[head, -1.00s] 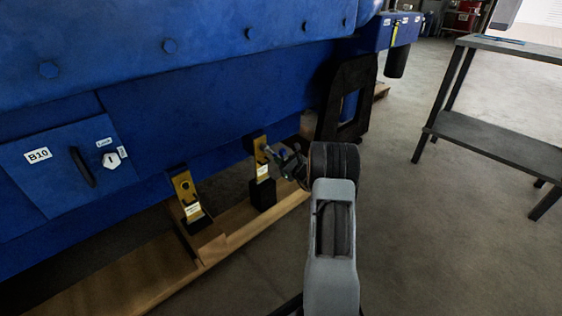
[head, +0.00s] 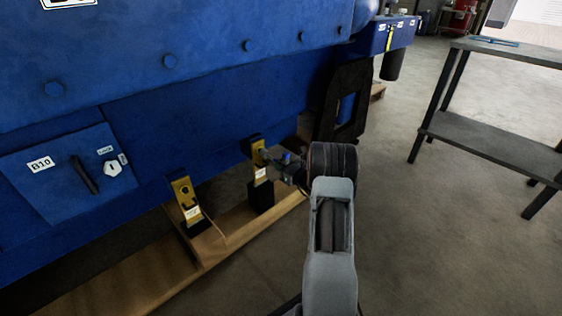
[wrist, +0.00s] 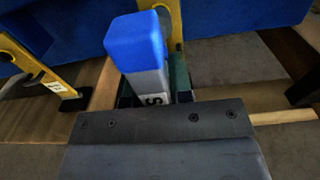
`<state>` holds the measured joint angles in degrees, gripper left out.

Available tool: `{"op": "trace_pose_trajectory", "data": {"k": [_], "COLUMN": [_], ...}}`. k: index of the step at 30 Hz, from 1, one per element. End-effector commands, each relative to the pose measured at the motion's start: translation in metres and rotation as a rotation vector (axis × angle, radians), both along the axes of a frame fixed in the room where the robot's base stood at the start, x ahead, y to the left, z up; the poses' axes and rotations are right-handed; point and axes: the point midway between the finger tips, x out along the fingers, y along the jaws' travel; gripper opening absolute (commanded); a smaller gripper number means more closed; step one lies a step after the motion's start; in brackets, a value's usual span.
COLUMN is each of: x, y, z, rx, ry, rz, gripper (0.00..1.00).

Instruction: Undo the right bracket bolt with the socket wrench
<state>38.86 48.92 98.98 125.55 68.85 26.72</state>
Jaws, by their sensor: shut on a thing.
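The right bracket (head: 258,160) is a yellow plate on the blue engine's lower side, above a black block. The left bracket (head: 184,192) is a similar yellow plate. My gripper (head: 280,165) is at the right bracket's face, shut on the socket wrench. The wrench's blue end (head: 287,156) shows just above the gripper. In the wrist view the wrench (wrist: 137,45) has a blue cap and a grey body marked "S", in front of the right bracket (wrist: 176,18). The left bracket (wrist: 35,62) is at the left there. The right bolt and the socket are hidden.
The blue engine (head: 200,60) fills the upper left, with a B10 panel (head: 65,168). A wooden pallet (head: 235,240) lies below the brackets. A black frame (head: 345,100) stands just behind my arm. A grey table (head: 490,140) is at the right. Open floor lies between.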

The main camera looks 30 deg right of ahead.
Motion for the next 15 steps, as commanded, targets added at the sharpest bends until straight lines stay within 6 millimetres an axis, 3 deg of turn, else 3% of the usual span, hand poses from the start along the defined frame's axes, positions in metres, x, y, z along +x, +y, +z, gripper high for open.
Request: {"op": "trace_pose_trajectory", "data": {"k": [15], "x": [0.0000], "y": [-0.0002], "z": [0.0038], "rx": [0.575], "ry": [0.103], "rz": [0.000], "gripper": [0.00]}}
